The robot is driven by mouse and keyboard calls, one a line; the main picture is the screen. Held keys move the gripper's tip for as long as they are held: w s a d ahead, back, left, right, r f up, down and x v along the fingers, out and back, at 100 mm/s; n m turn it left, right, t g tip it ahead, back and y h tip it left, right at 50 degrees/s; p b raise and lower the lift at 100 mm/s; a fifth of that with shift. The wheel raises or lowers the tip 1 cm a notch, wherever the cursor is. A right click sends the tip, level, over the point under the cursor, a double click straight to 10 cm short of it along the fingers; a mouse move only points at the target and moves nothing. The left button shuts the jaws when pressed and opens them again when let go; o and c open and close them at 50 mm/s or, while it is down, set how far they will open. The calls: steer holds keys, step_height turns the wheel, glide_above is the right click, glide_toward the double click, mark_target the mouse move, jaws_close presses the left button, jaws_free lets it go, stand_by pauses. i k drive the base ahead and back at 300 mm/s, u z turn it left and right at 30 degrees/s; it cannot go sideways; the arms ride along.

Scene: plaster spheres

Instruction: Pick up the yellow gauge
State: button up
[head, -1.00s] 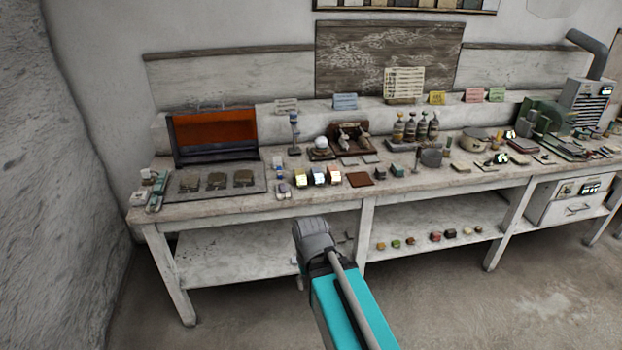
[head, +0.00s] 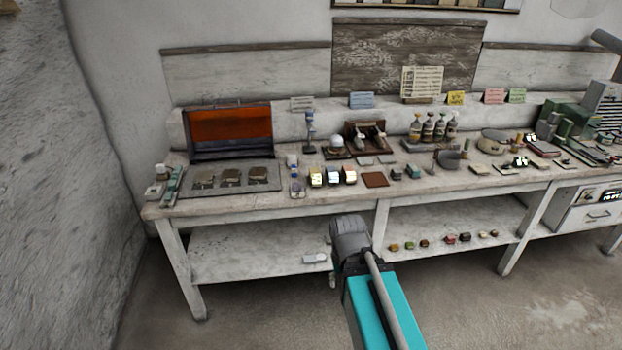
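My gripper (head: 335,278) is low in front of the bench, below and apart from these devices. It is seen from behind, past my teal arm, and its fingers are mostly hidden. I see nothing held in it.
A brown square plate (head: 375,179) lies right of the devices. A grey tray (head: 230,179) and an orange-panelled frame (head: 231,131) are at left. Bottles (head: 427,129) stand behind. The lower shelf holds a white item (head: 314,259) and several small blocks. Floor is clear in front.

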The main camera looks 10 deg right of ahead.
mark_target(316, 179)
steer(key=z, duration=0.05)
steer(key=i, duration=1)
steer(key=u, duration=0.05)
